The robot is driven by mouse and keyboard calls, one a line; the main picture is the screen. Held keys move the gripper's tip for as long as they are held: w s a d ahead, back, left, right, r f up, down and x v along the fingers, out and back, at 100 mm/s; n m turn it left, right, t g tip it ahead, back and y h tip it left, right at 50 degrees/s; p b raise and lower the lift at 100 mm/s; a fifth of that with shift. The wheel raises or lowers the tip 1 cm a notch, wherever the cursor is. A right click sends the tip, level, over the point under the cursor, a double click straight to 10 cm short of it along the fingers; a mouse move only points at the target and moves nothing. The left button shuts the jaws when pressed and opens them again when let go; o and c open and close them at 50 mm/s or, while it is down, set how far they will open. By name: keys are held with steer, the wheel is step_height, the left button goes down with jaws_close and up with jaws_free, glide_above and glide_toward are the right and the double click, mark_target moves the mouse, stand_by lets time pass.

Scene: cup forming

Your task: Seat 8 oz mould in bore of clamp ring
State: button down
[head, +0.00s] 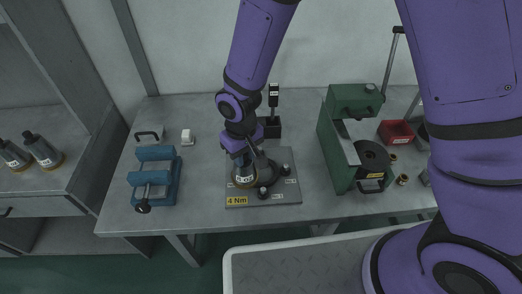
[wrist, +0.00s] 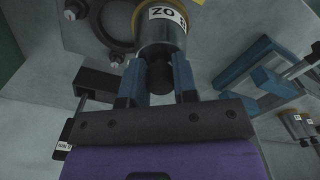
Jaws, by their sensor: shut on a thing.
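The mould (head: 245,177), a dark cylinder with a white label and a brass-coloured rim, hangs from my gripper (head: 241,151). In the wrist view my blue fingers (wrist: 158,84) are shut on the dark knob of the mould (wrist: 163,35); its label reads "OZ", the number cut off. The clamp ring (head: 270,173) is a dark ring on a grey plate (head: 284,196). It shows in the wrist view (wrist: 108,42) beside the mould, which partly covers it. The mould is offset to the ring's left in the head view, apart from its bore; its height above the plate is unclear.
A blue vise (head: 154,183) stands left and a green press (head: 347,145) right. A black stand with an upright tool (head: 272,122) is close behind the plate. Two similar moulds (head: 42,150) sit on the left shelf. Bench is clear between vise and plate.

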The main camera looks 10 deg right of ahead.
steer(key=w+d+f, duration=0.4)
steer(key=d, duration=0.1)
steer(key=shift+w, duration=0.2)
steer(key=c, duration=0.9)
jaws_free()
step_height(320, 180, up, 12)
steer(key=shift+d, duration=0.1)
